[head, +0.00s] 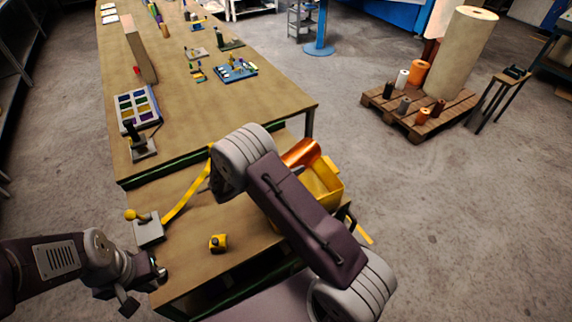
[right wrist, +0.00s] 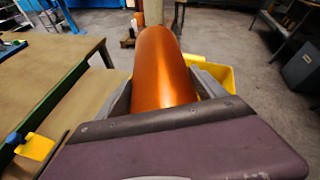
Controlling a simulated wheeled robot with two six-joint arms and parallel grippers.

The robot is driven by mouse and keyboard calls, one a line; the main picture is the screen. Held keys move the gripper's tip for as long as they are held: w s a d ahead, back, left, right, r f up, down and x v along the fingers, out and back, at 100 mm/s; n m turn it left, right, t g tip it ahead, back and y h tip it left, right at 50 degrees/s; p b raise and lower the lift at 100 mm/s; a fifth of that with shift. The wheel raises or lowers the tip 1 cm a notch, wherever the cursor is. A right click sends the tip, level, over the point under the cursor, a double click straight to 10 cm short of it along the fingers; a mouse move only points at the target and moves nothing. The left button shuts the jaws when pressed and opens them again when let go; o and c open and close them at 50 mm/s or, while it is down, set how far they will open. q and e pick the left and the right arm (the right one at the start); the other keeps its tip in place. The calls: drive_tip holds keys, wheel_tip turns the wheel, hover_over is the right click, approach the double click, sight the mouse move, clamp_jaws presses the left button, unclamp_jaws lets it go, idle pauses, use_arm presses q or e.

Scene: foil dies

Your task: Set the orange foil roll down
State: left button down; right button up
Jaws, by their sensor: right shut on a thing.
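The orange foil roll (right wrist: 163,65) is shiny and copper-coloured. In the right wrist view it lies lengthwise between the two grey fingers of my right gripper (right wrist: 163,95), which is shut on it. In the head view the end of the roll (head: 303,152) shows past my right forearm, above or beside a yellow bin (head: 328,188); I cannot tell if they touch. My arm hides the rest of the roll and the right gripper. My left gripper (head: 142,287) is empty, fingers apart, by the near left edge of the workbench (head: 195,270).
The bin also shows behind the roll in the right wrist view (right wrist: 222,75). A yellow tape measure (head: 218,243) and a grey block with a yellow knob (head: 148,231) lie on the bench. A pallet (head: 393,108) with several rolls stands at right. Floor between is clear.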

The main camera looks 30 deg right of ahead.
drive_tip(key=shift+w+f+b, duration=0.15)
drive_tip(key=shift+f+b, duration=0.2)
drive_tip(key=shift+f, duration=0.2)
drive_tip(key=o, duration=2)
drive_tip(key=shift+o, duration=0.2)
drive_tip(key=shift+r, duration=0.15)
